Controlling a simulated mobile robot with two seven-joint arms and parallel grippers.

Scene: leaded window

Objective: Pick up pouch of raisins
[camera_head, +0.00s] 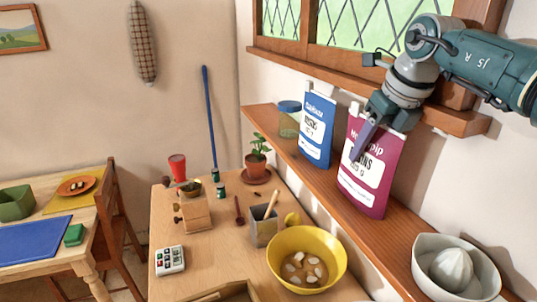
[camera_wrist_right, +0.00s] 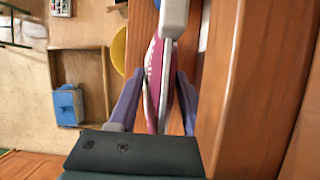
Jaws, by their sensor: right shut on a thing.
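The pouch of raisins (camera_head: 367,182) is magenta with a white label and is on the wooden shelf under the window, in the head view. My right gripper (camera_head: 364,140) comes down from the upper right and is shut on the pouch's upper part, one finger crossing the label. In the right wrist view the pouch (camera_wrist_right: 153,75) is seen edge-on between the two fingers of the gripper (camera_wrist_right: 157,92). Whether its bottom touches the shelf is hard to tell. My left gripper is not in view.
A blue pouch (camera_head: 317,130) and a blue-lidded jar (camera_head: 289,122) stand left of the raisins on the shelf (camera_head: 262,118). A pale citrus juicer (camera_head: 455,272) is at the right. The window sill (camera_head: 300,62) runs above. A yellow bowl (camera_head: 322,277) is on the table below.

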